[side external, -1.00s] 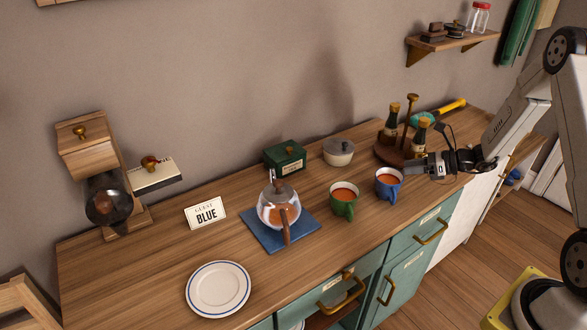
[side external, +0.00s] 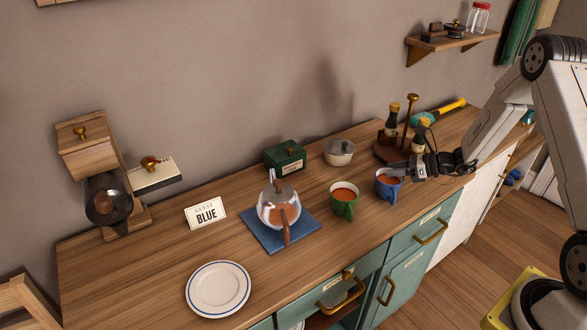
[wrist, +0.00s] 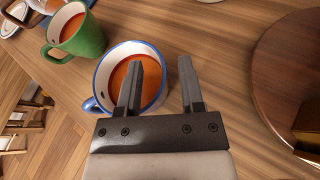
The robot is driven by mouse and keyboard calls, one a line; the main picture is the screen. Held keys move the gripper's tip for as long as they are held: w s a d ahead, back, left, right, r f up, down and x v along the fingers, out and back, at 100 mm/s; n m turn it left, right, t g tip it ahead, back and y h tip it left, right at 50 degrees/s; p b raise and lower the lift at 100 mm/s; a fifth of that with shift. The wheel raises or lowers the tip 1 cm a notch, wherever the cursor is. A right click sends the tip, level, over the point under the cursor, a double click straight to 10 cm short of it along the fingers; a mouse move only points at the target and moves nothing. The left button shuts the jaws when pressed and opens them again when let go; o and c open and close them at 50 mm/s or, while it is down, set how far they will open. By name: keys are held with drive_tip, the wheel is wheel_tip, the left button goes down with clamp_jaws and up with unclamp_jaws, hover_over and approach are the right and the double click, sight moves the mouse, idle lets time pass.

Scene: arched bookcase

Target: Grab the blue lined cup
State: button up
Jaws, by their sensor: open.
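The blue lined cup (side external: 387,188) stands upright near the right end of the wooden counter, filled with an orange-brown drink. In the wrist view the cup (wrist: 104,88) has a white inside, a blue rim and a blue handle at its lower left. My gripper (side external: 398,167) is open at the cup's right side. In the wrist view my gripper (wrist: 160,68) has its left finger over the cup's opening and its right finger outside the wall, above bare counter. I cannot tell how far below the rim the fingertips reach.
A green cup (side external: 343,203) with the same drink stands just left of the blue one. A round wooden stand (wrist: 300,75) with bottles is close on the right. A glass teapot (side external: 279,212) on a blue mat and a white plate (side external: 218,289) are further left.

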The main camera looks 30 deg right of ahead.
clamp_jaws()
idle(0.3)
drive_tip(key=shift+r, duration=0.85)
drive_tip(key=s+a+r, duration=0.4)
drive_tip(key=s+r, duration=0.7)
drive_tip(key=s, duration=0.2)
drive_tip(key=shift+s+r, duration=0.2)
drive_tip(key=shift+s, duration=0.05)
